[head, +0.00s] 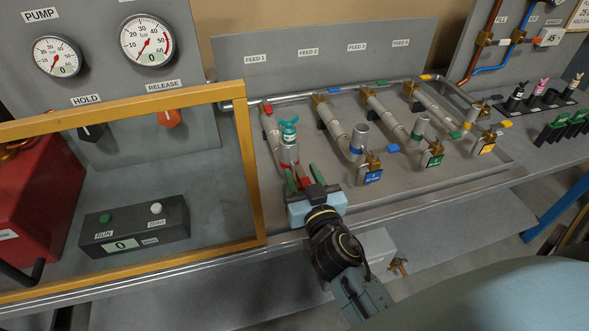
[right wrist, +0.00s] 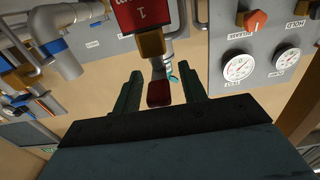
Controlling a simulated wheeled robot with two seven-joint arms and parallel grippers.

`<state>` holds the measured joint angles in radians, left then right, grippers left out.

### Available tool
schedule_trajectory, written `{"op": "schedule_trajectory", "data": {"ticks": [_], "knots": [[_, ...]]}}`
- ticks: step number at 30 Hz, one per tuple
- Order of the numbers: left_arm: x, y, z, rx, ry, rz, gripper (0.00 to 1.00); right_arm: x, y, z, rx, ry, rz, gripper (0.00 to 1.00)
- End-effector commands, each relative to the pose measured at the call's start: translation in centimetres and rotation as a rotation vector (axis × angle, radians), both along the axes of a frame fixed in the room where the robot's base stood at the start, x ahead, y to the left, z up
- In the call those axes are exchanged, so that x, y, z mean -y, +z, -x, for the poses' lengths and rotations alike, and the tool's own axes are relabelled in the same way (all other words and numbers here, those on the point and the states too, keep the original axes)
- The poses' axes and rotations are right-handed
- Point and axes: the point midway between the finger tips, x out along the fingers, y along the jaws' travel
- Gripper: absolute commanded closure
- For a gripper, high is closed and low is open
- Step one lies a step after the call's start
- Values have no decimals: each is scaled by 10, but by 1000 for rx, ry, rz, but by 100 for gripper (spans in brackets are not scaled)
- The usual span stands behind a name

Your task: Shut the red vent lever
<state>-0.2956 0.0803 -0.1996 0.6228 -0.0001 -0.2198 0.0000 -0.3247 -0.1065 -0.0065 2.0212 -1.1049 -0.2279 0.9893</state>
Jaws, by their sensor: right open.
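The red vent lever (right wrist: 158,93) shows in the right wrist view as a short red grip between my fingers, below a brass valve body (right wrist: 150,43) and a red tag marked 1 (right wrist: 138,15). In the head view a bit of the red lever (head: 304,182) shows between the fingertips; the valve is mostly hidden by my gripper. My right gripper (head: 302,177) is open, its green fingers on either side of the lever; I cannot tell whether they touch it. It also shows in the right wrist view (right wrist: 161,88). My left gripper is not in view.
Blue (head: 372,177), green (head: 434,160) and yellow (head: 487,148) tagged valves stand to the right. A yellow-framed panel (head: 250,170) and black control box (head: 136,225) are left.

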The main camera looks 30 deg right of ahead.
Motion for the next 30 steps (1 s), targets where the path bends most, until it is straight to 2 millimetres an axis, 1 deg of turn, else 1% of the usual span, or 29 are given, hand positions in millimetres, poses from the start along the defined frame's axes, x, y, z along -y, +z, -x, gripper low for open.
{"op": "schedule_trajectory", "data": {"ticks": [8, 15, 18, 25, 30], "knots": [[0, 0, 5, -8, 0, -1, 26, 1, 0, 0, 0, -1, 0, 58], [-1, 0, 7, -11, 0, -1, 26, 1, 0, 0, 0, 0, 0, 90], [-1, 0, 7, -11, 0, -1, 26, 1, 0, 0, 0, 0, 0, 100], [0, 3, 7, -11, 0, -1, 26, 1, 1, 0, 0, 18, 1, 100], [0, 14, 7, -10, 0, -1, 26, 3, 3, 0, 0, 80, 3, 100]]}}
